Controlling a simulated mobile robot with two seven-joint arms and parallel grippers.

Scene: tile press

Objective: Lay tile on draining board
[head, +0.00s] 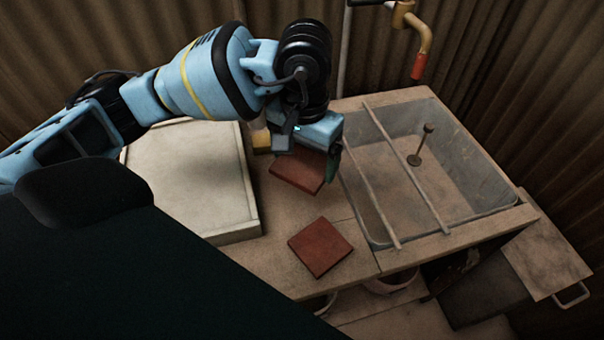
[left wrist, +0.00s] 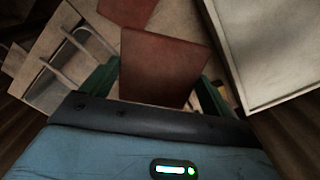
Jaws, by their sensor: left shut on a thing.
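My left gripper (head: 310,160) is shut on a square red-brown tile (head: 296,173). It is over the wooden counter, between the pale board and the sink. In the left wrist view the held tile (left wrist: 160,68) lies between the two green fingers. I cannot tell how high it is above the counter. A second red-brown tile (head: 320,247) lies flat on the counter nearer the front, and its edge shows in the left wrist view (left wrist: 127,10). A pale board with a raised rim (head: 246,180), which looks like the draining board, lies left of the gripper, bare where I see it. My right gripper is out of view.
A grey sink basin (head: 480,185) with two rods across it is set in the counter (head: 350,275) at the right. A brass tap (head: 420,35) with a red tip is behind it. A small yellow object (head: 262,140) sits behind the gripper. Corrugated walls close off the back.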

